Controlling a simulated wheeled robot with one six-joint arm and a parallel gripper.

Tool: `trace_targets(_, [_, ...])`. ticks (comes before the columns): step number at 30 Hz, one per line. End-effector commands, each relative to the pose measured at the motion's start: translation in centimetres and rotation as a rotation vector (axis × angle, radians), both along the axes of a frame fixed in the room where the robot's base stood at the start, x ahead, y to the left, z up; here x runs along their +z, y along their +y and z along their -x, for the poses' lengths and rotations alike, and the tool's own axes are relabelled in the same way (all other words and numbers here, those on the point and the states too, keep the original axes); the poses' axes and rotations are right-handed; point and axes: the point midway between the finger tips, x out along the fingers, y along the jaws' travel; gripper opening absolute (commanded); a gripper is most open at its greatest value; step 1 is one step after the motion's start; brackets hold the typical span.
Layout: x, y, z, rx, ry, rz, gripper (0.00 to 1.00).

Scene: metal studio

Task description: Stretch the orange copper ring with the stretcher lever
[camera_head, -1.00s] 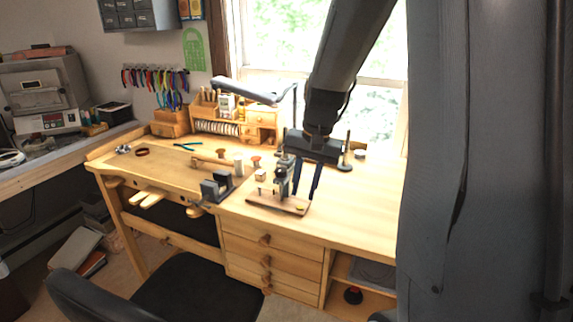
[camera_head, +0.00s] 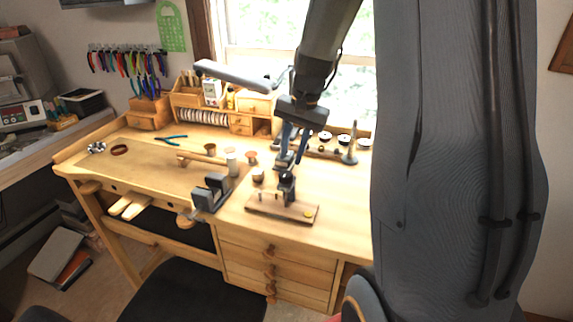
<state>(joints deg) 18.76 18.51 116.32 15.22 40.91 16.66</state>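A small dark ring stretcher (camera_head: 287,184) stands on a wooden base (camera_head: 265,209) near the front edge of the bench. The base has a small yellow disc at its right end. My gripper (camera_head: 290,162) points down with its two blue fingers apart, close above or behind the top of the stretcher. I cannot tell whether it touches the stretcher or its lever. No orange copper ring can be made out at the stretcher. A reddish-brown ring (camera_head: 120,150) lies at the bench's left end; I cannot tell if it is the copper one.
The wooden bench (camera_head: 338,200) has bare room right of the stretcher. A dark vice-like block (camera_head: 212,192) stands to the left. A mallet (camera_head: 203,157) and green pliers (camera_head: 171,139) lie farther back. Several round pieces and a grey cone (camera_head: 350,147) stand behind.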

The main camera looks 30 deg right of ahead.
Motion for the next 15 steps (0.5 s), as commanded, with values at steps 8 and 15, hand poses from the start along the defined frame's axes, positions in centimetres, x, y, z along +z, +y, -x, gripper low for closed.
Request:
trace_targets(8, [-4.0, 0.6, -0.5, 0.002, 0.003, -0.001, 0.26])
trace_targets(15, [-5.6, 0.7, -0.7, 0.001, 0.001, 0.000, 0.26])
